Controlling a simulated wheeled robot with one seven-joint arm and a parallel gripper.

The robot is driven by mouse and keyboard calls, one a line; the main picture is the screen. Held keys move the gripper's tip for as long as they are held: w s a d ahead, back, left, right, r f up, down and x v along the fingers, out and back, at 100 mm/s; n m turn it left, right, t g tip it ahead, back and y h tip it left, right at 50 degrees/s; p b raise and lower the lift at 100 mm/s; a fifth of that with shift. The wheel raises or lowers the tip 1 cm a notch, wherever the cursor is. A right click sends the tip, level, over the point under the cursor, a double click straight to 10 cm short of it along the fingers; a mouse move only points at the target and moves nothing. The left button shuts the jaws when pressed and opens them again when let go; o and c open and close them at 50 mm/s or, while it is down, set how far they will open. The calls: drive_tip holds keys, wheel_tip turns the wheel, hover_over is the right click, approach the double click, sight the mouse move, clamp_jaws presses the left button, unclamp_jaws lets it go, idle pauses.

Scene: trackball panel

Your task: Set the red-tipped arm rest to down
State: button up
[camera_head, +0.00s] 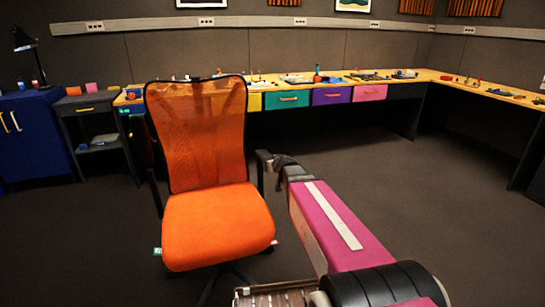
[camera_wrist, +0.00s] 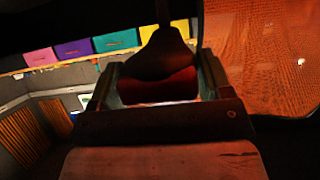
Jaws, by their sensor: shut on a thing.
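The orange office chair (camera_head: 215,215) stands left of centre in the head view, with its seat toward me. My gripper (camera_head: 275,163) is at the arm rest (camera_head: 261,176) on the chair's right side in the picture. In the wrist view, my gripper (camera_wrist: 158,82) has a finger on each side of a dark piece with a red end (camera_wrist: 165,88), and it is shut on this arm rest. The orange mesh back (camera_wrist: 265,55) fills the right of that view. The red tip is hidden in the head view, and the arm rest's exact height is hard to tell.
A long wooden desk (camera_head: 437,76) with coloured drawers and small items runs along the back and right walls. A blue cabinet (camera_head: 35,135) and a dark side table (camera_head: 93,118) stand at the left. The carpet (camera_head: 400,185) right of the chair is clear.

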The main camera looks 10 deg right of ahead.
drive_tip(key=shift+s+f, duration=0.1)
drive_tip(key=shift+f, duration=1.25)
drive_tip(key=o, duration=1.3)
drive_tip(key=v, duration=1)
drive_tip(key=shift+s+d+r, duration=0.1)
drive_tip(key=shift+s+r, duration=0.15)
drive_tip(key=shift+s, duration=0.05)
drive_tip(key=shift+s, duration=0.1)
